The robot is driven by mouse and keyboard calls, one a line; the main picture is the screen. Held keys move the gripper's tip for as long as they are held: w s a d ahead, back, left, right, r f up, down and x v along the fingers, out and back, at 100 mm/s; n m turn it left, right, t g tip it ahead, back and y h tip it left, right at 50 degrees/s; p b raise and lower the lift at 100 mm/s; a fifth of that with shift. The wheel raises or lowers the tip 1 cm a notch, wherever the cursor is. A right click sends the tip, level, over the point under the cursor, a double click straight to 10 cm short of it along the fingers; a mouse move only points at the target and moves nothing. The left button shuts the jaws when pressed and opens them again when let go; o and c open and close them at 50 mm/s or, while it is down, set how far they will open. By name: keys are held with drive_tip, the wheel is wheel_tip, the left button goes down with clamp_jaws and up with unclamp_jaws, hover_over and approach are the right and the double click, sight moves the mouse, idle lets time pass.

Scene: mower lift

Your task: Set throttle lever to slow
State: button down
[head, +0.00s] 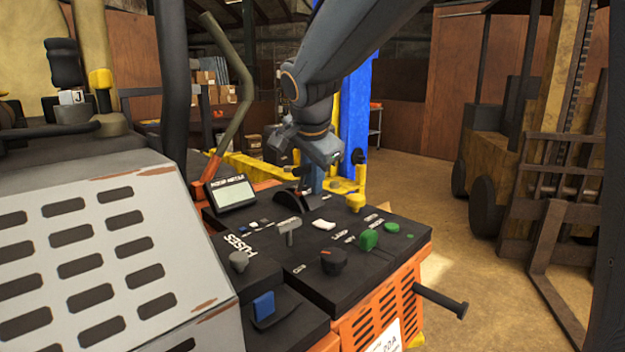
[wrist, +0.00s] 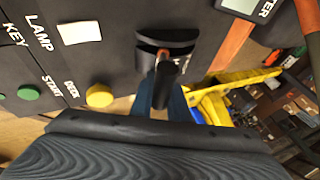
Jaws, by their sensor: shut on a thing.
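The throttle lever (wrist: 167,72) has a short dark grip and rises from a rounded black slotted housing (wrist: 165,40) in the wrist view. In the head view the housing (head: 288,202) stands at the back of the black control panel, beside the meter. My gripper (wrist: 160,100) has its blue fingers on either side of the lever's grip and is shut on it. In the head view my gripper (head: 314,178) comes down from above, and the lever itself is mostly hidden. No slow or fast mark is readable.
Close by on the panel (head: 290,268) are a yellow deck knob (head: 355,202), a white lamp switch (head: 324,225), a grey lever (head: 289,232) and the meter (head: 232,192). Green buttons (head: 368,239) and a black key knob (head: 333,261) lie nearer the front. A forklift stands at right.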

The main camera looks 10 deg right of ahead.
drive_tip(key=c, duration=1.7)
unclamp_jaws()
drive_tip(key=shift+r, duration=0.1)
drive_tip(key=shift+b+v, duration=0.6)
drive_tip(key=shift+v, duration=3.25)
